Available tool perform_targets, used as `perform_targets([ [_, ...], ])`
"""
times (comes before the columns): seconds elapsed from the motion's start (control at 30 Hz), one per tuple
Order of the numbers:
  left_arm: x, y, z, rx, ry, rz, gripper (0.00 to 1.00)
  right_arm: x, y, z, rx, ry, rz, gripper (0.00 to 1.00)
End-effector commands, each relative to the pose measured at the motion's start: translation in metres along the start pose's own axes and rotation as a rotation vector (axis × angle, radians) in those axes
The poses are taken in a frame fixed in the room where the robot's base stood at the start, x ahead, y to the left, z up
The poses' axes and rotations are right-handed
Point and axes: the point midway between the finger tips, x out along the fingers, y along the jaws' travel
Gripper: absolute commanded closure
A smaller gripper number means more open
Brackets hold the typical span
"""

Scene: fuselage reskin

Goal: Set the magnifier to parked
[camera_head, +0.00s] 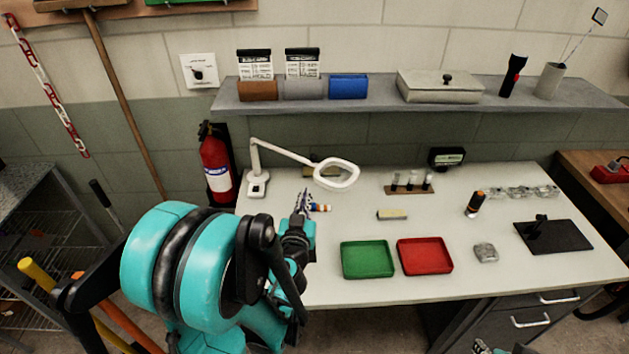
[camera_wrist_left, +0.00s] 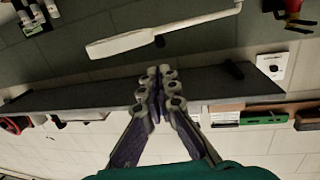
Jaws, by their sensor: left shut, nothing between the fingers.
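The magnifier (camera_head: 336,174) is a white ring head on a jointed white arm, standing on a white base at the back left of the workbench. Its arm is raised and reaches right, so the ring hangs above the bench. In the left wrist view the magnifier (camera_wrist_left: 160,36) spans the top of the picture, beyond my fingertips. My left gripper (camera_head: 302,205) is in front of the ring and to its left, apart from it. In the left wrist view my left gripper (camera_wrist_left: 162,78) is shut and empty.
A green tray (camera_head: 367,259) and a red tray (camera_head: 425,256) lie on the bench front. A vial rack (camera_head: 409,189) and a small display (camera_head: 446,157) stand behind. A loaded shelf (camera_head: 420,94) runs above. A fire extinguisher (camera_head: 215,165) hangs left of the bench.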

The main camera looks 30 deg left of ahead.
Motion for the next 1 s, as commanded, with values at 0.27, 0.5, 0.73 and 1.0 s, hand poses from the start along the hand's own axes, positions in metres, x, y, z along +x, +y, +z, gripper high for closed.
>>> perform_targets([
  [0.27, 0.046, 0.000, -0.002, 0.001, 0.000, -0.001, 1.00, -0.009, 0.000, -0.007, 0.000, 0.000, 0.000, 0.60],
  [0.5, 0.097, 0.000, 0.001, 0.000, -0.001, -0.002, 1.00, -0.001, 0.000, -0.001, 0.000, 0.000, 0.000, 0.60],
  [0.73, 0.129, 0.000, 0.001, 0.001, -0.001, 0.000, 1.00, 0.005, 0.000, 0.003, 0.000, 0.000, 0.000, 0.60],
  [1.0, 0.138, 0.000, -0.001, 0.000, -0.001, 0.000, 1.00, 0.006, 0.000, 0.004, 0.000, 0.000, 0.000, 0.60],
])
